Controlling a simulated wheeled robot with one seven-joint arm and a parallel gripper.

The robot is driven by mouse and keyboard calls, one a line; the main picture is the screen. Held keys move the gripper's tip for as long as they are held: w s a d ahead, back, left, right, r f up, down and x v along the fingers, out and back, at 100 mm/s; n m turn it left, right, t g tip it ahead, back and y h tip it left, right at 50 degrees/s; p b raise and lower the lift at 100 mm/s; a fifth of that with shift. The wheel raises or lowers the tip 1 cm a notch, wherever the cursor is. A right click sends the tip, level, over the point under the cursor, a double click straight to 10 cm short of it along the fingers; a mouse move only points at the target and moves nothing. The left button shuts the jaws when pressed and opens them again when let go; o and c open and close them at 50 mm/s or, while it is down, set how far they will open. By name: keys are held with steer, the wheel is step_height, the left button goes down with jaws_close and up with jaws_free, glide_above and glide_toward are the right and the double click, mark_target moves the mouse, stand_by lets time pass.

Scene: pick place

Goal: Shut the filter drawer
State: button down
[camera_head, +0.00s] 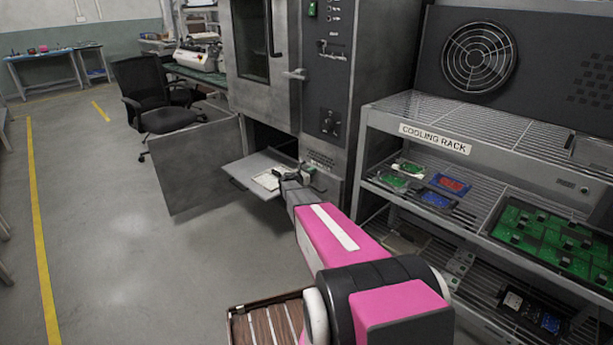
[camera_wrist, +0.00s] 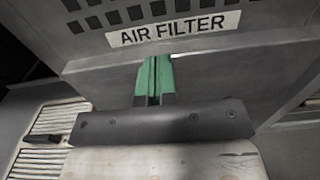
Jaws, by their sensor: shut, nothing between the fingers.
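The filter drawer (camera_head: 240,169) is a pale metal tray pulled out from the lower compartment of a tall grey cabinet in the head view. The "AIR FILTER" label (camera_wrist: 180,28) is on the cabinet face above. My gripper (camera_wrist: 154,62) has its green fingers together and empty, pointing at the cabinet face below the label; whether they touch it I cannot tell. In the head view my gripper (camera_head: 307,170) is at the drawer's right side.
An open grey door (camera_head: 195,168) hangs left of the drawer. A cooling rack (camera_head: 435,140) with several circuit boards stands close on the right. A black chair (camera_head: 155,100) is farther back. The floor (camera_head: 100,200) at left is clear.

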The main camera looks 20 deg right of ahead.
steer(key=shift+w+d, duration=0.2)
steer(key=shift+d, duration=0.1)
steer(key=shift+d, duration=0.1)
